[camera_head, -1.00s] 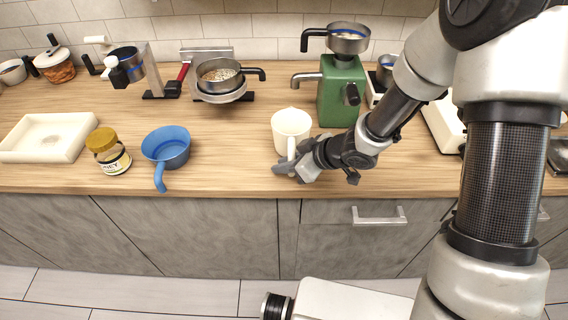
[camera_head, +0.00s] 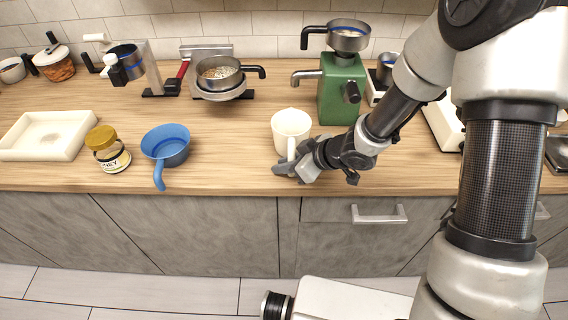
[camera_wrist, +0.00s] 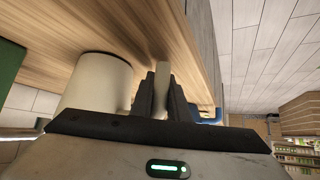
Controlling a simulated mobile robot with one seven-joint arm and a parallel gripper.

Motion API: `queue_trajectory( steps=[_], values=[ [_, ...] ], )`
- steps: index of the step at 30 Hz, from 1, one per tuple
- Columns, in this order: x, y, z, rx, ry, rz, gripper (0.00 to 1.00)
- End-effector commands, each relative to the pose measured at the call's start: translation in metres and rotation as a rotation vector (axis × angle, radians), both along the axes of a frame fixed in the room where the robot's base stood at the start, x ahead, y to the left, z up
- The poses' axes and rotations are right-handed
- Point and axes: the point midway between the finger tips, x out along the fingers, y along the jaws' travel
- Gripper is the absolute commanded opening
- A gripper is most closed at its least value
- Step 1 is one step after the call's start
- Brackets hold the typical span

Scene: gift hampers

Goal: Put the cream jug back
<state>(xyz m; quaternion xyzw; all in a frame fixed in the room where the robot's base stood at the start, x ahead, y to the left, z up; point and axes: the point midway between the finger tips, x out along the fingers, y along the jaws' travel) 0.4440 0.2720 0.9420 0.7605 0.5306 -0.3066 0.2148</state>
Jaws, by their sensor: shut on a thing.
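The cream jug (camera_head: 290,127) stands upright at the front of the wooden counter (camera_head: 228,150), left of my arm, with its handle toward the front edge. My gripper (camera_head: 290,170) is shut on the jug's handle. In the wrist view the jug (camera_wrist: 97,85) shows as a pale round body beside the fingers, and my gripper (camera_wrist: 161,95) has the handle between its two dark fingers. The fingers hide the handle's lower part. I cannot tell whether the jug's base touches the counter.
A blue pan (camera_head: 167,150) and a honey jar (camera_head: 107,148) stand to the left, with a cream tray (camera_head: 45,137) beyond. A green grinder (camera_head: 341,95) stands close behind the jug. A scale-like stand with a pan (camera_head: 219,78) is behind left. The counter between the blue pan and the jug is clear.

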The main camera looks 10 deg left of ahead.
Motion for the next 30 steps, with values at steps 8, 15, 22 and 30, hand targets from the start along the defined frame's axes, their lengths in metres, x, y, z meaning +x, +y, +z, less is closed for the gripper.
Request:
queue_trajectory(
  steps=[8, 15, 22, 30],
  values=[
    [0.0004, 0.0002, -0.0037, 0.001, -0.001, 0.001, 0.0],
    [0.0003, 0.0, -0.004, 0.001, -0.001, 0.001, 0.0],
    [0.0003, -0.0001, -0.0042, 0.0, 0.0, 0.0, 0.37],
    [0.0, -0.0003, -0.0046, -0.001, 0.0, 0.0, 0.59]
  ],
)
